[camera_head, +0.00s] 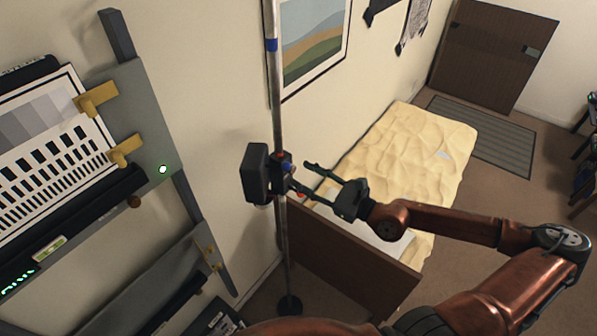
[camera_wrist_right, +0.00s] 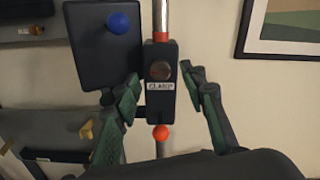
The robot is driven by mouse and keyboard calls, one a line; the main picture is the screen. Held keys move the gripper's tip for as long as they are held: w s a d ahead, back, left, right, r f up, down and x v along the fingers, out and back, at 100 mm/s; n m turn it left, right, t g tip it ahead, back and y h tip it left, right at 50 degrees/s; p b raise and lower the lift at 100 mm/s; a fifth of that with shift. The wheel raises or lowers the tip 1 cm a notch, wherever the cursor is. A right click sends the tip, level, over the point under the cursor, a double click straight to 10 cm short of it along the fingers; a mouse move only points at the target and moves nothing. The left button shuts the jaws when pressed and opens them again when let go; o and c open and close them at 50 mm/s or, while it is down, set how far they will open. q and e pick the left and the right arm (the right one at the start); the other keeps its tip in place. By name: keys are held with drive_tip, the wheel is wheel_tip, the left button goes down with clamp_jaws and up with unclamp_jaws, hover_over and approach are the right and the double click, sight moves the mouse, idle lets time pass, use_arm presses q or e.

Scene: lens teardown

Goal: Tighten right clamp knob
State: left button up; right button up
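A black clamp (camera_wrist_right: 169,105) labelled "CLAMP" sits on a vertical metal pole (camera_head: 279,110). A round brownish metal knob (camera_wrist_right: 160,71) is on its front face, and an orange-red ball (camera_wrist_right: 161,132) is at its lower end. The clamp also shows in the head view (camera_head: 281,172), small and partly behind my fingers. A black box (camera_head: 256,172) with a blue knob (camera_wrist_right: 119,23) is beside it to the left. My right gripper (camera_wrist_right: 160,82) is open, with one finger on each side of the clamp. I cannot tell whether a finger touches it. My left gripper is not in view.
A grey panel (camera_head: 153,120) with a test chart (camera_head: 45,145) and yellow clips stands at left. A bed with a yellow cover (camera_head: 410,150) and a brown footboard (camera_head: 340,262) lies behind my right arm. A framed picture (camera_head: 312,45) hangs on the wall behind the pole.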

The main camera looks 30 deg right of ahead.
drive_tip(key=shift+p+x, duration=0.35)
drive_tip(key=shift+x, duration=1.05)
drive_tip(key=shift+c, duration=0.3)
clamp_jaws()
